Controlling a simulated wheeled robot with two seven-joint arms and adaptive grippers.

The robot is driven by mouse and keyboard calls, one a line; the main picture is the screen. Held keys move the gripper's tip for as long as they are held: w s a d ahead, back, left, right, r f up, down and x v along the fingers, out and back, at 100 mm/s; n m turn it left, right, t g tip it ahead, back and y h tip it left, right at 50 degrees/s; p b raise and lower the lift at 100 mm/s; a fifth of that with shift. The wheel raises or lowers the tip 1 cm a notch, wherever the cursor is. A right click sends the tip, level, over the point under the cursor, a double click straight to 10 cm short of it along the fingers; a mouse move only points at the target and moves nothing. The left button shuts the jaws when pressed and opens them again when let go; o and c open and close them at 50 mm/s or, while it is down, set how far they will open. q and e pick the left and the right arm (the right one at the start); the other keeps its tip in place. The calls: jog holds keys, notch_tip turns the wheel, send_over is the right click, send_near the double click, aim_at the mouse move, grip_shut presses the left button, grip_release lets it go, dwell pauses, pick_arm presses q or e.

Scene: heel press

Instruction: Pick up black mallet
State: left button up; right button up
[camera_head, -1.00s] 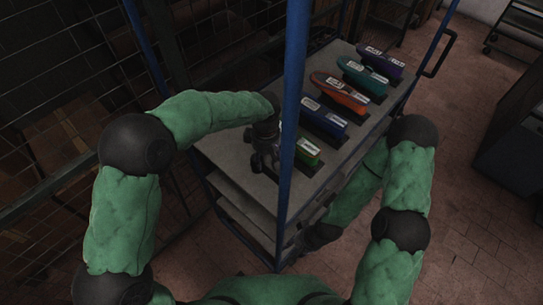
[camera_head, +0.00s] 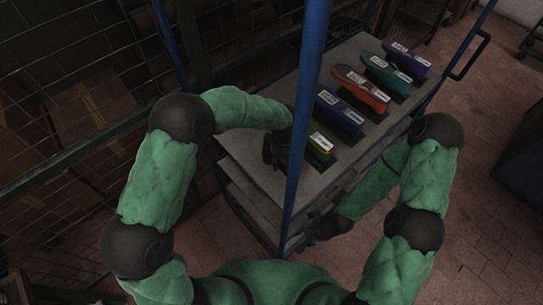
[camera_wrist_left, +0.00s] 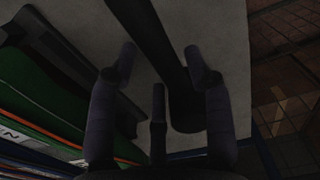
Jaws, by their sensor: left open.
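In the left wrist view, the black mallet (camera_wrist_left: 178,78) shows as a long dark shaft with a rounded lower end, against the grey tabletop (camera_wrist_left: 205,22). My left gripper (camera_wrist_left: 161,54) is open, with fingers on both sides of the shaft and a third finger below; I cannot tell whether any touches it. In the head view, my left gripper (camera_head: 272,152) is at the near end of the cart, close to the blue post, and the mallet cannot be made out there. My right gripper (camera_head: 322,230) is low beside the cart, dark and partly hidden.
On the cart's top (camera_head: 262,178) lie a green shoe-like piece (camera_head: 320,145), a blue one (camera_head: 338,113), a red one (camera_head: 360,88), a teal one (camera_head: 386,73) and a purple one (camera_head: 407,57). A blue post (camera_head: 308,95) rises close to my left gripper.

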pick_arm(q)
jog(key=shift+f, duration=0.85)
jog(key=c, duration=1)
jog(key=shift+w+r, duration=0.1)
jog(key=shift+r, duration=0.1)
